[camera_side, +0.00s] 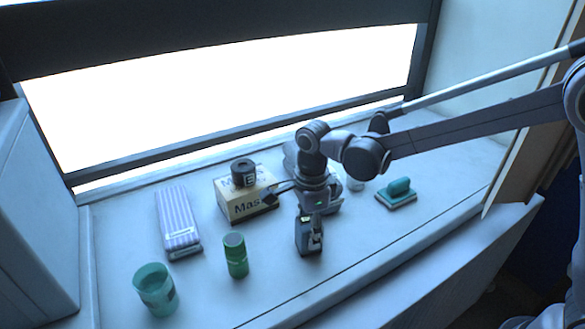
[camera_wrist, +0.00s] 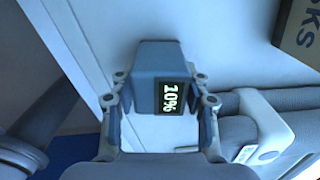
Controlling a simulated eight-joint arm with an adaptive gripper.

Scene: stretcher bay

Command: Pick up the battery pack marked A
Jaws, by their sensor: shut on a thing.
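A blue-grey battery pack (camera_side: 309,238) with a dark display is between the fingers of my gripper (camera_side: 313,218). No letter A shows on the faces I can see. The pack is upright in the side view, near the front of the white counter. I cannot tell whether its bottom touches the counter.
A masks box (camera_side: 246,204) with a dark roll marked E (camera_side: 243,174) on top stands left of my gripper.

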